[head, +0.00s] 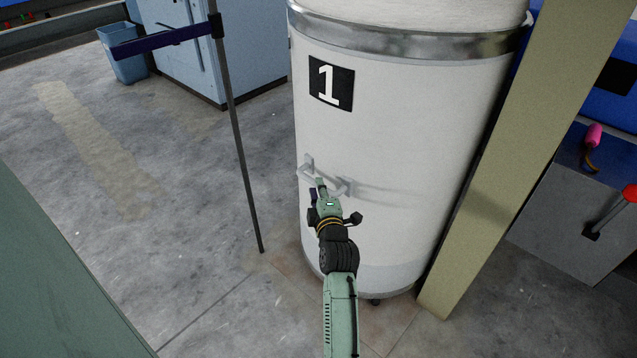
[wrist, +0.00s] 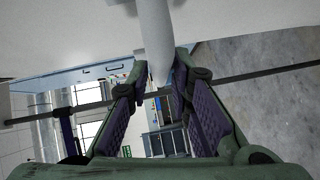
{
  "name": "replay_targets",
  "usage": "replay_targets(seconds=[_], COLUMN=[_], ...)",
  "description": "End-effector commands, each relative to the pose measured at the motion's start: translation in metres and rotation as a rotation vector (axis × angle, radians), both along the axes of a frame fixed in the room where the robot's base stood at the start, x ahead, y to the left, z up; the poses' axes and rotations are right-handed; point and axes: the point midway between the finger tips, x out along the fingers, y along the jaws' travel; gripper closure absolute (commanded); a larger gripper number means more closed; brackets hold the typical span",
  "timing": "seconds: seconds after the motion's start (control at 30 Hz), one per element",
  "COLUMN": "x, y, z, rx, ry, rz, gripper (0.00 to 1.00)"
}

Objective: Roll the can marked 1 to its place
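The can marked 1 (head: 400,130) is a tall white cylinder with a metal band near its top, upright on the floor. Its black number plate (head: 331,84) shows a white 1. A pale handle (head: 309,168) juts from its side below the plate. My gripper (head: 320,185) is at this handle, partly covering it. In the wrist view, the handle bar (wrist: 155,35) comes down between my two fingers (wrist: 160,75). The fingertips are close together and appear to touch the bar on both sides. The can's place is not identifiable in view.
A thin dark post (head: 239,145) with a blue belt (head: 165,40) stands left of the can. A beige column (head: 520,160) stands close at its right. A blue bin (head: 125,65) and a light blue cabinet are behind. Floor at the left is open, with a faded stripe (head: 90,140).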

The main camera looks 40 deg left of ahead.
Motion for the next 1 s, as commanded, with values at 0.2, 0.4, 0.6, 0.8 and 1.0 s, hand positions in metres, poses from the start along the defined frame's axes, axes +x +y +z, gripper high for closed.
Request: replay_targets(seconds=[0.2, 0.4, 0.6, 0.8, 1.0], x=[0.013, 0.015, 0.015, 0.014, 0.014], y=[0.014, 0.015, 0.015, 0.015, 0.015], z=[-0.002, -0.003, -0.003, -0.003, -0.003], rx=[0.000, 0.001, 0.001, 0.001, 0.001], ry=[0.001, 0.000, 0.000, 0.000, 0.000], rz=[-0.001, -0.001, -0.001, -0.001, -0.001], gripper=[0.80, 0.80, 0.84, 0.98, 1.00])
